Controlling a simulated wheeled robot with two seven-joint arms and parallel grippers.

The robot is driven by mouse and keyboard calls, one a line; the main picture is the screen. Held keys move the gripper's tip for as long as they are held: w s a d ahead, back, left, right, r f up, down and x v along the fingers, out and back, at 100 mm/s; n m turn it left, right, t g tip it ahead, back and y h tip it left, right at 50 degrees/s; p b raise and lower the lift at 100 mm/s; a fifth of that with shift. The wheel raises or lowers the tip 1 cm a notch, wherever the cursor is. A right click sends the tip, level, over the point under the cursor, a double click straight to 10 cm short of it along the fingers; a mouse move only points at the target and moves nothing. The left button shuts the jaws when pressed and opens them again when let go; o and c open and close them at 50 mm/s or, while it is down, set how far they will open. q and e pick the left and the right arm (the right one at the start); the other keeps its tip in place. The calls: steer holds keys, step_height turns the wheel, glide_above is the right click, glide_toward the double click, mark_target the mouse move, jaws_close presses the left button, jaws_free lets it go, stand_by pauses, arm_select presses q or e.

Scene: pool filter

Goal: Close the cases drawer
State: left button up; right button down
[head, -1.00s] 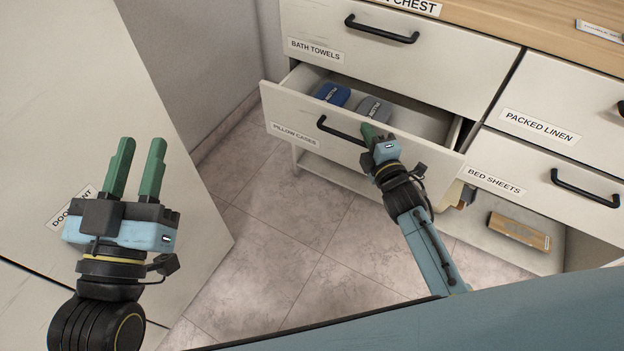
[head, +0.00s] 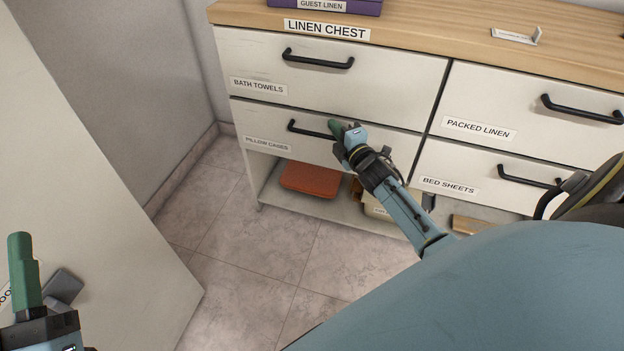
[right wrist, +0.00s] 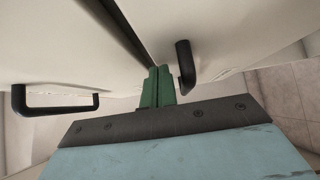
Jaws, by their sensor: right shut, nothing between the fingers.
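The pillow cases drawer (head: 290,148) is the lower left drawer of the linen chest. Its front looks flush with the chest, and its inside is hidden. Its black handle (head: 308,129) runs across the front. My right gripper (head: 343,129) is shut and empty, with its green fingertips at the drawer front by the handle's right end. In the right wrist view the shut fingers (right wrist: 158,86) are beside a dark handle; contact is unclear. My left gripper (head: 24,270) is partly cut off at the lower left, away from the chest.
The bath towels drawer (head: 330,82) above and the packed linen (head: 530,110) and bed sheets (head: 475,172) drawers at right look shut. A reddish-brown item (head: 310,179) lies on the open shelf below. A pale door panel (head: 90,190) stands at left. Tiled floor (head: 250,240) between is clear.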

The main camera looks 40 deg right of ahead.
steer(key=shift+a, duration=0.1)
